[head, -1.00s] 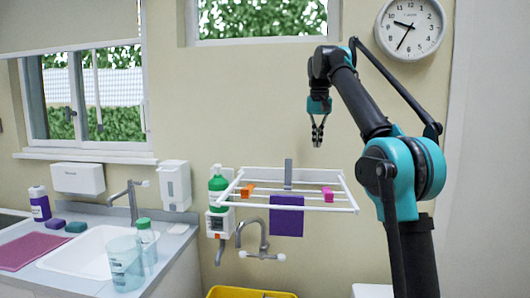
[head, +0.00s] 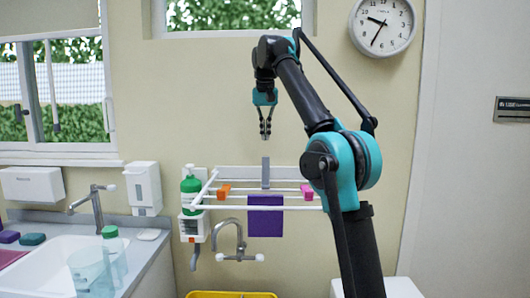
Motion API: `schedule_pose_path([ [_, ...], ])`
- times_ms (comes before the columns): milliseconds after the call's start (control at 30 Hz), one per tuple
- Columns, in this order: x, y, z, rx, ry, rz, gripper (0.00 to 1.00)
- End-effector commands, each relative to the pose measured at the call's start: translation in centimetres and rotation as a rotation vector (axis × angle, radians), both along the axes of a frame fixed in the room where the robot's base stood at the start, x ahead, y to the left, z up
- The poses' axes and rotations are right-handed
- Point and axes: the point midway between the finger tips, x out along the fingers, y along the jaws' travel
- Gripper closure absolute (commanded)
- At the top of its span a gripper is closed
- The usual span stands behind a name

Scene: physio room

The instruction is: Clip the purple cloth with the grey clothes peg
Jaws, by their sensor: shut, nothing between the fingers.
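The purple cloth (head: 265,216) hangs from the front rail of the white wall rack (head: 215,207). A grey upright piece (head: 265,172), which looks like the grey clothes peg, stands at the rack just above the cloth in the picture. A gap shows between its lower end and the cloth's top edge; I cannot tell its exact depth. My gripper (head: 265,134) points down above the grey peg in the picture, apart from it. It is shut and empty.
An orange peg (head: 223,190) and a pink peg (head: 307,191) sit on the rack's rails. A yellow container (head: 231,295) is at the bottom edge. The wall above the rack is clear.

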Motion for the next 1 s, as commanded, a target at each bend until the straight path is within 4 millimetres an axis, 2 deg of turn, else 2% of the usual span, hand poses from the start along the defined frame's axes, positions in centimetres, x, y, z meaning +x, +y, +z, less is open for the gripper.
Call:
schedule_pose_path([
  [467, 1.1, 0.0, -7.0, 0.000, 0.000, 0.000, 1.00],
  [533, -0.2, 0.0, -6.5, 0.000, 0.000, 0.001, 1.00],
  [700, -1.9, 0.0, -6.2, 0.000, 0.000, 0.002, 1.00],
  [1000, -2.9, 0.0, -6.0, 0.000, 0.000, 0.000, 1.00],
])
